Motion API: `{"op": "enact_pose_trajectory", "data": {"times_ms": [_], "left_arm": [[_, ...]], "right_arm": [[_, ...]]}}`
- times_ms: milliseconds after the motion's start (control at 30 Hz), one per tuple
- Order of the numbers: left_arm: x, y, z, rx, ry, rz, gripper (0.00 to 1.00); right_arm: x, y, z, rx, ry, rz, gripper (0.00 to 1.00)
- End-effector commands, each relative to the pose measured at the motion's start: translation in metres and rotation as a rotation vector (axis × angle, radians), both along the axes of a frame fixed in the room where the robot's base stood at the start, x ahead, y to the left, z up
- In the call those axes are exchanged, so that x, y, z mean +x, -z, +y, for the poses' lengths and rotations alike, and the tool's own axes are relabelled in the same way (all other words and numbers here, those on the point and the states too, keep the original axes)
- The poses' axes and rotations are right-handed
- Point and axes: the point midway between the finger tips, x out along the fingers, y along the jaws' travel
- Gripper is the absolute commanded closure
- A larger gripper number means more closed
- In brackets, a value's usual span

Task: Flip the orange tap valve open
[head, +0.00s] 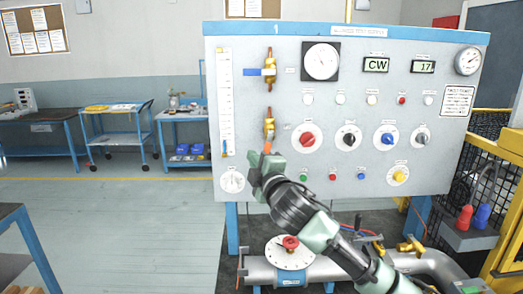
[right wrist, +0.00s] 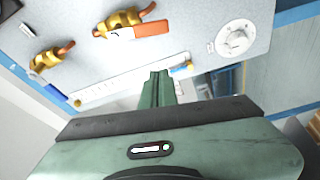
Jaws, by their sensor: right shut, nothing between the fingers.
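The orange tap valve has a brass body (head: 269,125) on the left part of the panel, below a similar blue-handled valve (head: 262,71). Its orange handle (head: 267,147) points down from the body, and its lower end is close to my gripper in the head view. The right wrist view shows the whole orange handle (right wrist: 152,29) beside the brass body (right wrist: 118,20). My right gripper (head: 262,165) is in front of the panel just below the handle. Its fingers (right wrist: 158,82) are shut and empty, with a visible gap to the handle in the wrist view.
A white scale strip (head: 226,100) stands left of the valves, and a small round dial (head: 232,181) is below it. Knobs such as the red one (head: 307,139) are to the right. A pipe with a red knob (head: 290,243) lies below the panel.

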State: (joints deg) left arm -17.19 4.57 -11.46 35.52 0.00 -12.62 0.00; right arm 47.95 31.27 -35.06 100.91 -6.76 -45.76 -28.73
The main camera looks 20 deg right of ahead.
Motion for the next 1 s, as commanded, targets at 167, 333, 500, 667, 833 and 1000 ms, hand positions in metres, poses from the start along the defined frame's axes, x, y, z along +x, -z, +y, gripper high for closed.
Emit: {"op": "enact_pose_trajectory", "data": {"times_ms": [167,333,500,667,833,1000], "left_arm": [[0.0,-0.015,0.0,0.0,0.0,0.0,0.64],[0.0,-0.026,0.0,0.0,0.0,0.001,0.64],[-0.001,-0.034,0.001,0.001,0.0,0.001,0.64],[0.0,-0.037,0.001,0.001,0.0,0.001,0.64],[-0.001,-0.036,0.001,0.001,0.0,0.001,0.64],[0.0,-0.037,0.001,0.001,0.0,0.001,0.64]], "right_arm": [[0.034,-0.006,0.002,0.002,0.001,0.002,1.0],[0.053,-0.004,-0.005,-0.003,0.004,0.004,1.0],[0.045,0.002,-0.026,-0.002,0.002,0.003,1.0],[0.042,0.005,-0.033,0.0,-0.001,0.002,1.0],[0.042,0.006,-0.035,0.001,-0.001,0.002,1.0],[0.042,0.006,-0.035,0.001,-0.001,0.002,1.0]]}}
